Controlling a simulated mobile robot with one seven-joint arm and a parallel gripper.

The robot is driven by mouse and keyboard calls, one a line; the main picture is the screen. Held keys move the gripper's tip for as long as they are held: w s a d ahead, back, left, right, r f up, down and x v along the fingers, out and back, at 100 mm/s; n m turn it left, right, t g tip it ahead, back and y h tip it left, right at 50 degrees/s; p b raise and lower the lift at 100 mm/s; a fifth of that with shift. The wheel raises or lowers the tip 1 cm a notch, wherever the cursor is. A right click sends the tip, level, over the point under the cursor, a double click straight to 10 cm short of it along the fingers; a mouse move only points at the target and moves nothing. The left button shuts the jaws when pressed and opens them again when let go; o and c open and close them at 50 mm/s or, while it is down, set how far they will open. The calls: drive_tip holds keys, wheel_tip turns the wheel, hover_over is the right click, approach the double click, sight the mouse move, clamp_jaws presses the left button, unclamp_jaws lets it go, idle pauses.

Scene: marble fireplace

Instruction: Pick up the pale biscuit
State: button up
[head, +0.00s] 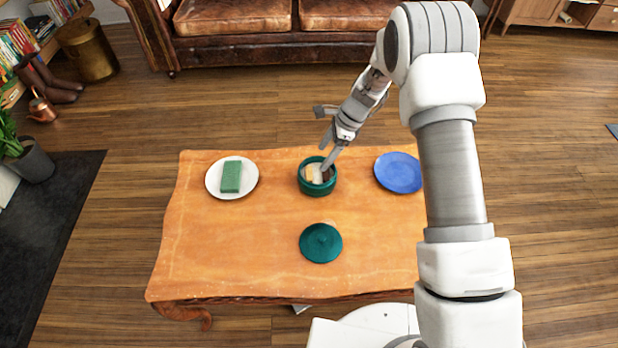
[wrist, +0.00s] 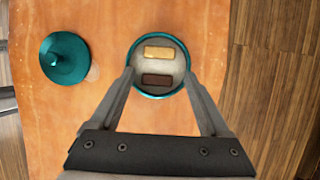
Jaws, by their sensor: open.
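The pale biscuit (wrist: 159,53) lies flat inside a round teal jar (wrist: 133,56), beside a dark brown biscuit (wrist: 157,79). In the head view the pale biscuit (head: 309,174) shows at the left inside the jar (head: 318,189). My gripper (wrist: 158,80) is open and empty. Its fingers point down over the jar, one on each side of the opening in the wrist view, with the dark biscuit between the tips and the pale one just beyond. In the head view my gripper (head: 328,160) is at the jar's mouth; its exact height is unclear.
The jar's teal lid (head: 321,243) lies on the orange table (head: 230,260) in front of the jar. A white plate (head: 212,186) with a green block (head: 231,177) is at left. A blue plate (head: 397,173) is at right, partly behind my arm.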

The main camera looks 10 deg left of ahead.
sight(315, 176)
drive_tip(key=b+x, duration=0.3)
drive_tip(key=x, duration=0.4)
drive_tip(key=shift+s+f, duration=0.1)
drive_tip(key=shift+f, duration=0.3)
drive_tip(key=shift+r, duration=0.1)
drive_tip(key=c, duration=1)
